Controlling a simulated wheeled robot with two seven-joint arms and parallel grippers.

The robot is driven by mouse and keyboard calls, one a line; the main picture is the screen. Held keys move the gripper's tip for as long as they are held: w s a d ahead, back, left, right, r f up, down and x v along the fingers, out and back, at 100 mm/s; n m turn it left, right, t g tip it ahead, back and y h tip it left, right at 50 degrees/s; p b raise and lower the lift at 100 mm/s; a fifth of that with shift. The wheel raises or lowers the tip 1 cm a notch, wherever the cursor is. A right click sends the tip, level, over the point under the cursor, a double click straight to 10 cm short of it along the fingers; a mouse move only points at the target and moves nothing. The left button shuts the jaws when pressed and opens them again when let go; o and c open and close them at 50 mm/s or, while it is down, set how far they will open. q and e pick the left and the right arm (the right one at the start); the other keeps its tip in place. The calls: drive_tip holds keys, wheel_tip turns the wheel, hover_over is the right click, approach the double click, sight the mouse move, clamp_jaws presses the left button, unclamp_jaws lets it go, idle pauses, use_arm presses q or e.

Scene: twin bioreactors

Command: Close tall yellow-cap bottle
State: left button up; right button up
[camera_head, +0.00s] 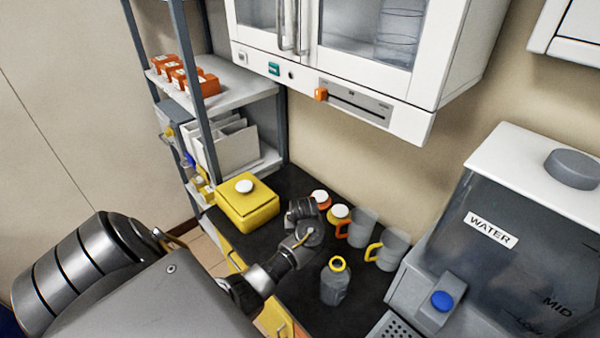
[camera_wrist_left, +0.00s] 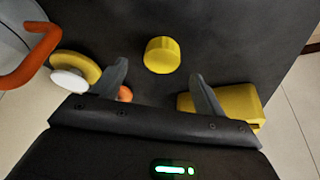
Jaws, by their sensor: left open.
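The tall bottle (camera_head: 335,284) is grey and see-through with a yellow ring at its neck. It stands upright on the dark counter in the head view, and its mouth looks uncapped. A loose yellow cap (camera_wrist_left: 161,55) shows on the dark counter in the left wrist view, beyond and between my fingertips; my gripper hides it in the head view. My left gripper (camera_head: 301,211) is over the counter, behind and left of the bottle. In the left wrist view its two fingers (camera_wrist_left: 158,76) are spread with nothing between them. My right gripper is not in view.
A yellow box (camera_head: 248,203) is left of my gripper. Orange-ringed (camera_head: 321,198) and yellow-ringed (camera_head: 339,213) white-topped containers stand close on its right. Orange-handled (camera_head: 361,227) and yellow-handled (camera_head: 393,249) jugs stand further right, beside the water tank (camera_head: 520,235). A cabinet (camera_head: 350,60) hangs above.

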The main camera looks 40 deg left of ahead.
use_arm(q)
drive_tip(key=shift+a+b+x, duration=0.1)
drive_tip(key=shift+b+x, duration=0.05)
drive_tip(key=shift+x, duration=1.15)
drive_tip(key=shift+a+b+x, duration=0.15)
drive_tip(key=shift+x, duration=1.15)
drive_tip(key=shift+r, duration=0.1)
drive_tip(key=c, duration=1)
